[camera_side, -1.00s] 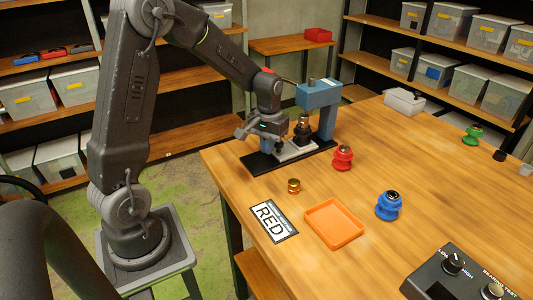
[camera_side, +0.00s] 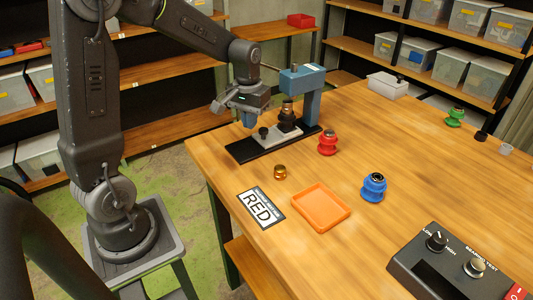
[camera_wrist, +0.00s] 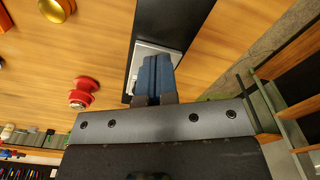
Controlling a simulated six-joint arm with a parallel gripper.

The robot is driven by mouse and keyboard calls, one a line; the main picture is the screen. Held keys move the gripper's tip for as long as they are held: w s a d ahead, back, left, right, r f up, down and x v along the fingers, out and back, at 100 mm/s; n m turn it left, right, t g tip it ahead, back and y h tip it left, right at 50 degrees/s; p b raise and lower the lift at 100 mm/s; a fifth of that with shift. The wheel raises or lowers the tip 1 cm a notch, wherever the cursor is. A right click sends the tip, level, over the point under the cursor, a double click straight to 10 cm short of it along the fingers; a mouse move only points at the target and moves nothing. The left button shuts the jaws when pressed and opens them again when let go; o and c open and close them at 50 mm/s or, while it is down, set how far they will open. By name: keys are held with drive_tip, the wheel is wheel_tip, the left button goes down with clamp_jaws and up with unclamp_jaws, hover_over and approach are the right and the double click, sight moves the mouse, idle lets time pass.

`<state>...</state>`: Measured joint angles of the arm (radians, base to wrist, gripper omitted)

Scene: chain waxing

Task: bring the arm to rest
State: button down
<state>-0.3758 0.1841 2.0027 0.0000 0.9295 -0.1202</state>
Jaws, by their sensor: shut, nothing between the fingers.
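My gripper (camera_side: 249,119) hangs above the left end of the press's black base, fingers pointing down. In the wrist view its blue fingers (camera_wrist: 155,78) are together with nothing between them. The blue press (camera_side: 310,95) stands at the table's back left edge on a black base (camera_side: 247,151). A dark stepped part (camera_side: 287,117) and a small black knob stand on its light plate. The gripper looks apart from them.
On the wooden table (camera_side: 420,170) are a red spool (camera_side: 327,142), blue spool (camera_side: 373,187), green spool (camera_side: 455,117), brass piece (camera_side: 280,172), orange tray (camera_side: 320,207), RED card (camera_side: 260,208) and black test box (camera_side: 450,262). Shelves with bins stand behind.

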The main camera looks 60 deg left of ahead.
drive_tip(key=s+d+r+m+t, duration=0.3)
drive_tip(key=s+d+r, duration=0.2)
drive_tip(key=s+d, duration=0.25)
drive_tip(key=s+d+r+m+t, duration=0.2)
drive_tip(key=s+d+r, duration=0.35)
drive_tip(key=s, duration=0.25)
drive_tip(key=n+y, duration=0.3)
drive_tip(key=n, duration=1.2)
approach(263, 128)
drive_tip(key=shift+t, duration=0.3)
drive_tip(key=s+f, duration=0.1)
drive_tip(key=f, duration=0.1)
drive_tip(key=s+a+f, duration=0.1)
drive_tip(key=f, duration=0.1)
drive_tip(key=s+a+f, duration=0.1)
drive_tip(key=f, duration=0.1)
drive_tip(key=shift+s+a+f, duration=0.1)
drive_tip(key=shift+a+f, duration=0.15)
drive_tip(key=shift+f, duration=0.15)
drive_tip(key=w, duration=0.3)
drive_tip(key=shift+d+f+m, duration=0.2)
drive_tip(key=shift+d+m, duration=0.1)
drive_tip(key=shift+w, duration=0.45)
drive_tip(key=shift+w, duration=1.25)
